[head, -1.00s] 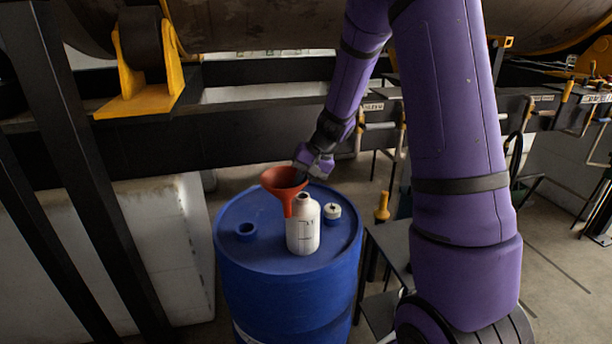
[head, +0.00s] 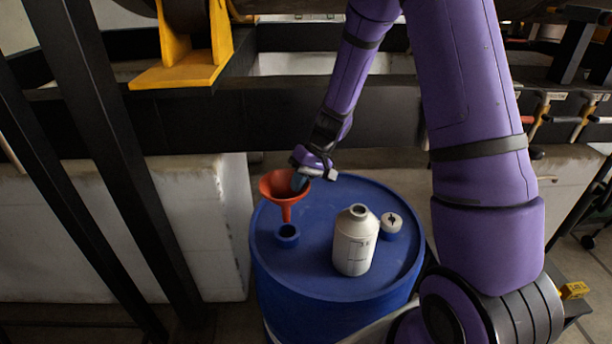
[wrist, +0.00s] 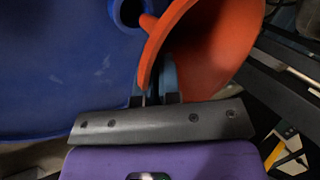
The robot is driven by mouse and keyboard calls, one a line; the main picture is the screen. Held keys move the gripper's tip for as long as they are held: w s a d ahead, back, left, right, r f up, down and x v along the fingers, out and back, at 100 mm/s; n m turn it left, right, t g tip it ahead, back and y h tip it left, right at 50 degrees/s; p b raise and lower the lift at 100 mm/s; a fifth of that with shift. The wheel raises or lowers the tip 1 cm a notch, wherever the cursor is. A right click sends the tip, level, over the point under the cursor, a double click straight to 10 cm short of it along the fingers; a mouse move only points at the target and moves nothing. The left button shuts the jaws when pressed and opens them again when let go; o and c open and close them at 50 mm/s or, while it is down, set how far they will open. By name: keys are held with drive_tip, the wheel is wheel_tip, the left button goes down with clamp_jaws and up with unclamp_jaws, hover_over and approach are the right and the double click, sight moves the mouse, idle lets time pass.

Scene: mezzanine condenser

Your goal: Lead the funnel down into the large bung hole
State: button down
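An orange-red funnel (head: 283,187) is held by its rim in my gripper (head: 300,180), spout pointing down. In the head view the spout tip shows just above the large bung hole (head: 287,233), a raised blue collar on the blue drum's top (head: 320,278). In the wrist view the funnel (wrist: 212,50) fills the upper right, its rim between my gripper's fingers (wrist: 157,85). The spout passes in front of the blue collar (wrist: 130,12) there. Whether the spout tip has entered the opening cannot be told.
A white bottle (head: 354,243) with an open neck stands on the drum, right of the collar. A small white-topped cap or bung (head: 391,224) is behind it. Black frame posts (head: 110,150) stand at left, and a dark beam (head: 240,115) crosses behind the drum.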

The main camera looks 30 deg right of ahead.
drive_tip(key=shift+f, duration=0.1)
idle(0.4)
drive_tip(key=shift+f, duration=5.4)
drive_tip(key=c, duration=1.2)
unclamp_jaws()
drive_tip(key=v, duration=1)
drive_tip(key=shift+d+r, duration=0.15)
drive_tip(key=shift+r, duration=0.15)
